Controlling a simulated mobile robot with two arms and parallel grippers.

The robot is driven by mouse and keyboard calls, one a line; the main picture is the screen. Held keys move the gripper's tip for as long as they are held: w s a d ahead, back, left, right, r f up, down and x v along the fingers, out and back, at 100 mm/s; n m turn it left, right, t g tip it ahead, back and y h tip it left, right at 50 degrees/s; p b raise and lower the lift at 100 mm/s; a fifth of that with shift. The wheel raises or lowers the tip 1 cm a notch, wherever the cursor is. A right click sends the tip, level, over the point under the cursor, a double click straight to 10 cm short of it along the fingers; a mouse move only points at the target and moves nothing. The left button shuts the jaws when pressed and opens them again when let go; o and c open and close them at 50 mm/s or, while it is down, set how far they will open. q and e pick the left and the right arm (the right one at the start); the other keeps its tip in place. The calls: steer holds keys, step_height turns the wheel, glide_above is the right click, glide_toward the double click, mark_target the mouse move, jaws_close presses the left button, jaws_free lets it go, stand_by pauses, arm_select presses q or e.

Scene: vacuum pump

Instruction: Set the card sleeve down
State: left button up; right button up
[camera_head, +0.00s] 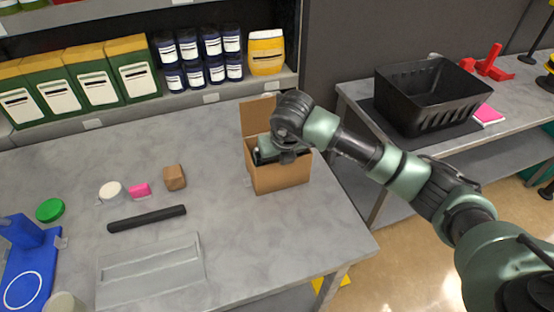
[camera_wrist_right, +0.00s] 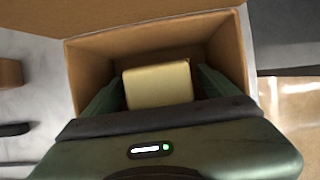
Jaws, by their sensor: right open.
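An open cardboard box (camera_head: 280,177) stands at the right end of the grey table, with its back flap raised. My right gripper (camera_head: 268,150) reaches down into the box from above. In the right wrist view, a pale yellow block (camera_wrist_right: 158,85) sits inside the box, between the open fingers of my right gripper (camera_wrist_right: 160,88). It may be the card sleeve; I cannot tell for certain. Small gaps seem to show beside it. The gripper and box walls hide it in the head view. My left gripper is not in view.
A black bar (camera_head: 147,218), a brown block (camera_head: 175,177), a pink block (camera_head: 140,190), a white round part (camera_head: 110,191), a green disc (camera_head: 50,209) and a grey tray (camera_head: 150,272) lie left of the box. A black crate (camera_head: 428,95) stands on the right-hand table.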

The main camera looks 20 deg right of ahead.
steer(key=b+v, duration=0.2)
steer(key=v, duration=1)
stand_by(0.7)
